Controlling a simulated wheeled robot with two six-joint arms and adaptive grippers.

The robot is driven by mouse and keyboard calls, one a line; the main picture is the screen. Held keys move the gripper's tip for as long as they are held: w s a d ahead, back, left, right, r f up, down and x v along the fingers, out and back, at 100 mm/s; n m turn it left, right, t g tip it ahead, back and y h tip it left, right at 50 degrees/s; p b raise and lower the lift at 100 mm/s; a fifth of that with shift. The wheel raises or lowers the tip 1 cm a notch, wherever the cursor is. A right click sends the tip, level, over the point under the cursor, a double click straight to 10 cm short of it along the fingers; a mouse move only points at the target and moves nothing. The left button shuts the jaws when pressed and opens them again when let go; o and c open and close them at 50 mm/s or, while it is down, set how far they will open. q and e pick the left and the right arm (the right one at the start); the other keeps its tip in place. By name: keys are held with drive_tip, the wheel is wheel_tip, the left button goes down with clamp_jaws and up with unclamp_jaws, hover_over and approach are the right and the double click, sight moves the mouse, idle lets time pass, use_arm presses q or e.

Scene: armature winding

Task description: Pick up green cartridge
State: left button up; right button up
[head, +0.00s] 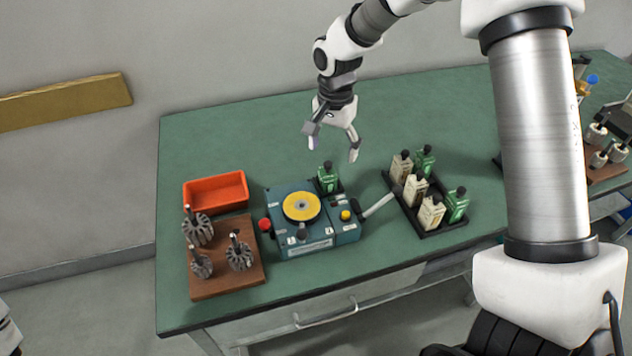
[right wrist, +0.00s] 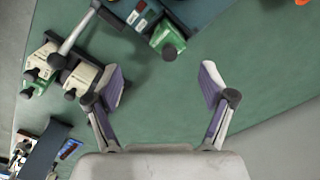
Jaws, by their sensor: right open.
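A green cartridge (head: 327,180) with a dark cap stands in a holder at the back of the blue winding machine (head: 318,247). Two more green cartridges, one at the back (head: 425,161) and one at the front right (head: 456,205), stand in a black tray (head: 440,232) with several cream cartridges (head: 415,189). My right gripper (head: 333,152) is open and empty, above and behind the machine's cartridge. In the right wrist view its spread fingers (right wrist: 162,84) have bare table between them, and a green cartridge (right wrist: 164,35) shows beyond them. My left gripper is not in view.
The machine has a yellow disc (head: 302,206) and a lever (head: 380,204) reaching toward the tray. An orange bin (head: 215,192) and a brown board (head: 225,283) with armatures are at the left. The green table (head: 230,130) is clear behind the machine.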

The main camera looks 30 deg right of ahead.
sight(328, 163)
drive_tip(key=shift+w+f, duration=0.15)
drive_tip(key=shift+f, duration=0.4)
drive_tip(key=shift+w+f, duration=0.15)
drive_tip(key=shift+f, duration=0.05)
drive_tip(key=f, duration=0.5)
drive_tip(key=f+p, duration=0.1)
drive_tip(key=f, duration=0.1)
drive_tip(key=shift+w+a+f, duration=0.15)
drive_tip(key=shift+w, duration=0.2)
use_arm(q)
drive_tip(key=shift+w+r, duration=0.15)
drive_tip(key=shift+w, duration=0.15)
use_arm(e)
drive_tip(key=shift+s, duration=0.1)
drive_tip(key=c, duration=1.2)
